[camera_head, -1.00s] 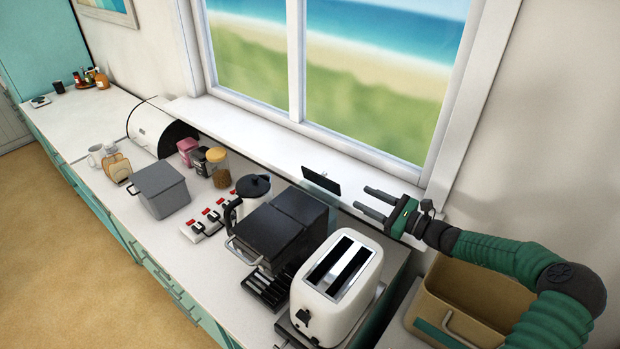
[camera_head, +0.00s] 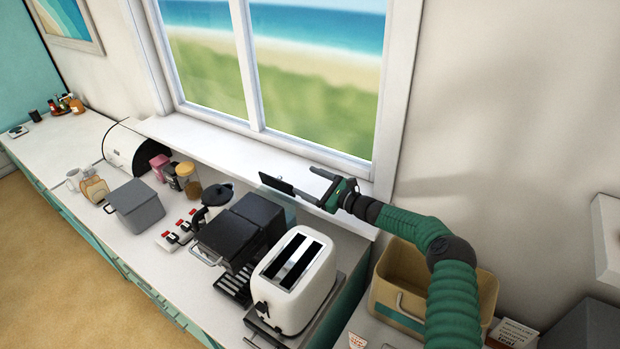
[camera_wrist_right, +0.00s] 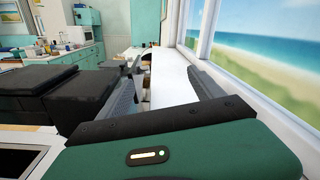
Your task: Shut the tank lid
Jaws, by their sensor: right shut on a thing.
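The tank lid (camera_head: 276,184) is a thin dark panel standing raised behind the black coffee machine (camera_head: 246,226). The clear tank (camera_head: 289,209) shows only as a small pale strip beneath it. In the right wrist view the fingers (camera_wrist_right: 165,88) frame the white sill strip, and the lid is not clear there. My left gripper is not in view.
A white toaster (camera_head: 295,278) stands right of the machine, below my right arm. A tan bin (camera_head: 400,285) is farther right. A kettle (camera_head: 214,203), red-switched power strip (camera_head: 178,232) and grey canister (camera_head: 135,208) are to the left. The window wall is close behind.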

